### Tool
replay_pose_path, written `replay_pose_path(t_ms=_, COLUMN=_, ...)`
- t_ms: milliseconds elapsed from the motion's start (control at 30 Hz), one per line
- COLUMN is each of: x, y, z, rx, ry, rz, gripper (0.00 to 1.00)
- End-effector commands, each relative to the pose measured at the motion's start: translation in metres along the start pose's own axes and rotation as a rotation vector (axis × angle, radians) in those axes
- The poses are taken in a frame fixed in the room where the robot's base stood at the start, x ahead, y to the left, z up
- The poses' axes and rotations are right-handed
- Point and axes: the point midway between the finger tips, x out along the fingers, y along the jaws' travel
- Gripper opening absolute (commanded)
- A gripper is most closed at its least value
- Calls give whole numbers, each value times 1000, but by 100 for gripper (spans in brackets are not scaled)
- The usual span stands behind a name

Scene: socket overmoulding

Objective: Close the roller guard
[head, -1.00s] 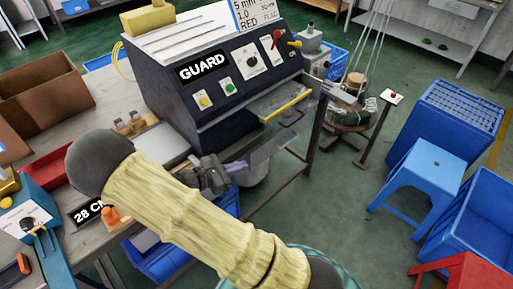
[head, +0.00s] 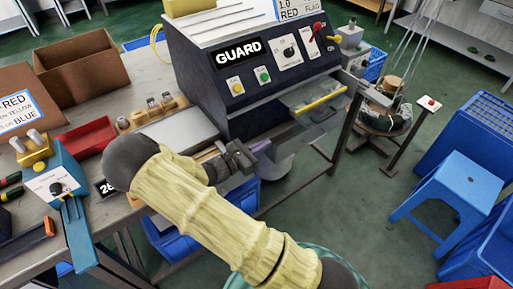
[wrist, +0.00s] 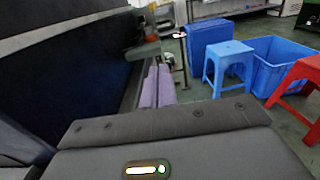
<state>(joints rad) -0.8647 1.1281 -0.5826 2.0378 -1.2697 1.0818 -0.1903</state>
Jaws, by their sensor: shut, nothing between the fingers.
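The dark machine (head: 215,82) has a sloped panel labelled GUARD. A see-through guard plate (head: 305,118) with a yellow bar (head: 320,100) along it juts from its front right, below the panel. I cannot tell from here exactly how far the guard is open. My gripper (head: 262,146) is in front of the machine's lower front, left of and below the yellow bar, and apart from it. Its purple fingers are shut and empty. The wrist view shows the fingers (wrist: 156,86) side by side, with the machine's dark side (wrist: 80,85) close on the left.
A workbench (head: 75,82) on the left holds boxes, a red tray (head: 86,139) and a blue fixture (head: 62,180). A wire coil stand (head: 385,112) is beyond the guard. A blue stool (head: 455,185) and blue crates stand at the right. Green floor between them is clear.

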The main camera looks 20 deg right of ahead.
Motion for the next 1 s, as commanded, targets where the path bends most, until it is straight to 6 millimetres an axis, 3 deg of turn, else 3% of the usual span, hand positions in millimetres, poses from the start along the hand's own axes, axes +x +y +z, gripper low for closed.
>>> replay_pose_path(t_ms=300, x=58, y=-1, z=0, rx=0, ry=-1, rz=-4, gripper=0)
replay_pose_path(t_ms=500, x=86, y=-1, z=0, rx=2, ry=-1, rz=-3, gripper=0)
replay_pose_path(t_ms=1000, x=95, y=0, z=0, rx=2, ry=0, rz=1, gripper=0)
